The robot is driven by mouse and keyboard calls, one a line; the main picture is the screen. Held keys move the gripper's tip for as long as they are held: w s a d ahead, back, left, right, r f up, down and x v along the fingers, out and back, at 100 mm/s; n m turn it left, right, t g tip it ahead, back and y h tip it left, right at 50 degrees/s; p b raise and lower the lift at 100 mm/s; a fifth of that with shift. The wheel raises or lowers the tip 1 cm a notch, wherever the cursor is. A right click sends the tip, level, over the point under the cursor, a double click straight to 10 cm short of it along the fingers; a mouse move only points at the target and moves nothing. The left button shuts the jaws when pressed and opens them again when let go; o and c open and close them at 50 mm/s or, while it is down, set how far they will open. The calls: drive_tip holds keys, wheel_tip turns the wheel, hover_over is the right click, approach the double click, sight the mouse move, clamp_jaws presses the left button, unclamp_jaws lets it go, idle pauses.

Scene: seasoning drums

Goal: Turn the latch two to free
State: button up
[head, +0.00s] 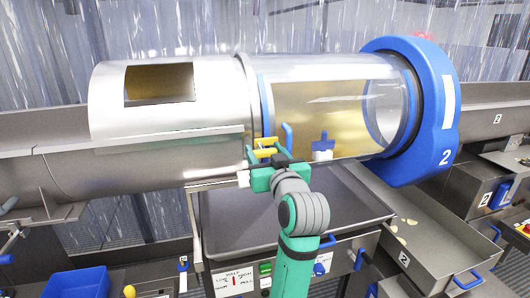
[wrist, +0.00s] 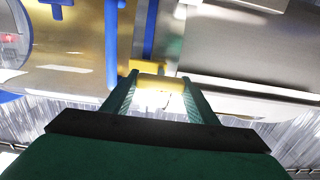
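A yellow latch (head: 265,153) sits on the lower front of the drum, near the seam between its steel part and its clear part. In the wrist view the yellow latch (wrist: 160,83) lies across the gap between my fingertips. My gripper (head: 262,163) is at the latch, with its green fingers spread apart; it also shows in the wrist view (wrist: 160,90). I cannot tell whether the fingers touch the latch. The drum's blue end ring (head: 437,110) bears a white 2. My gripper hides part of the latch in the head view.
A blue handle (head: 287,136) stands just right of the latch, and a blue and white fitting (head: 323,147) is further right. A grey tray (head: 345,200) lies below. A blue bin (head: 77,284) stands at lower left. A steel chute (head: 425,222) runs at the right.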

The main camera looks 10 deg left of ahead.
drive_tip(key=shift+m, duration=0.4)
drive_tip(key=m, duration=0.3)
drive_tip(key=shift+d+m, duration=0.1)
drive_tip(key=shift+m, duration=0.3)
drive_tip(key=m, duration=0.4)
drive_tip(key=shift+w+f+m, duration=0.1)
drive_tip(key=shift+m, duration=0.2)
drive_tip(key=shift+d+m, duration=0.1)
drive_tip(key=shift+m, duration=0.8)
drive_tip(key=m, duration=0.3)
drive_tip(key=shift+f, duration=0.15)
drive_tip(key=shift+f+m, duration=0.1)
drive_tip(key=shift+m, duration=1.8)
drive_tip(key=shift+w+d, duration=0.1)
drive_tip(key=o, duration=0.8)
drive_tip(key=shift+o, duration=1.2)
